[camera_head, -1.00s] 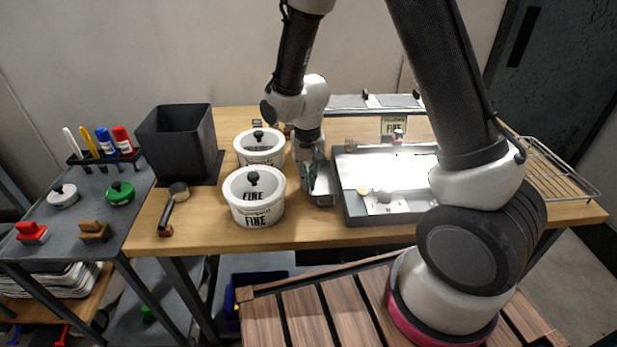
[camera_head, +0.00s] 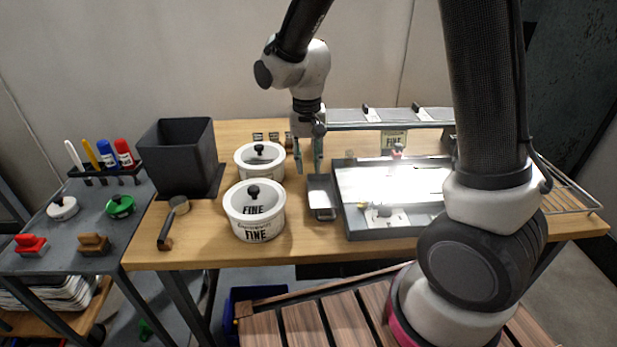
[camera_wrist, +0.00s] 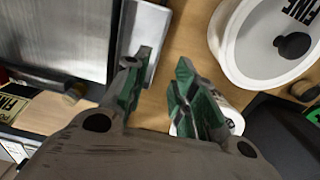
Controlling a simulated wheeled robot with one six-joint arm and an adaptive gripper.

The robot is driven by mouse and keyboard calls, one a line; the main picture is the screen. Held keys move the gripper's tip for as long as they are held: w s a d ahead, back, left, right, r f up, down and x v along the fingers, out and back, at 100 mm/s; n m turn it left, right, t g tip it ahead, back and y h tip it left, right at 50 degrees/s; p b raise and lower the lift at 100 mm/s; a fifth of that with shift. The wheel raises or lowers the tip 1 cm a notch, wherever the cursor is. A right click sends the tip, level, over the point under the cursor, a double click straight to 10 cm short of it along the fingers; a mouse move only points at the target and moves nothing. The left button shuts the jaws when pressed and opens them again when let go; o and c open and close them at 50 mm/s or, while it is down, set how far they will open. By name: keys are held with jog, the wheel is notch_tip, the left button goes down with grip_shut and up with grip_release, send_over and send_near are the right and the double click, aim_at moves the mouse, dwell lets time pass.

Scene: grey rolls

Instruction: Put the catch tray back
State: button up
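The catch tray (camera_head: 322,198) is a small grey metal tray on the wooden table, at the left edge of the large grey lit-topped unit (camera_head: 348,212). Whether it touches the unit is hard to tell. In the wrist view part of the catch tray (camera_wrist: 152,30) shows beyond the left finger, beside the unit's grey surface (camera_wrist: 60,35). My gripper (camera_head: 309,165) points down behind the catch tray, apart from it in the head view. Its green-padded fingers (camera_wrist: 163,75) are spread with nothing between them.
Two white lidded tubs marked FINE (camera_head: 254,222) (camera_head: 259,163) stand left of the catch tray. A black bin (camera_head: 178,155) and a brush (camera_head: 172,222) are further left. A wire rack (camera_head: 570,195) is at the right. Bare table lies in front of the catch tray.

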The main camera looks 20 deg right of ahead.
jog(key=s+d+r+t, duration=0.1)
jog(key=s+d+r, duration=0.2)
jog(key=d+r, duration=0.3)
jog(key=s+d+r+t, duration=0.1)
jog(key=s+d+r, duration=0.3)
jog(key=r, duration=0.3)
jog(key=s+d+r+n+t, duration=0.1)
jog(key=s+d+r, duration=0.1)
jog(key=s+d, duration=0.2)
jog(key=s+d+r+n+t, duration=0.1)
jog(key=s+d+r, duration=0.2)
jog(key=s, duration=0.6)
jog(key=shift+s+d+r, duration=0.2)
jog(key=shift+s+d, duration=0.2)
jog(key=shift+d, duration=0.4)
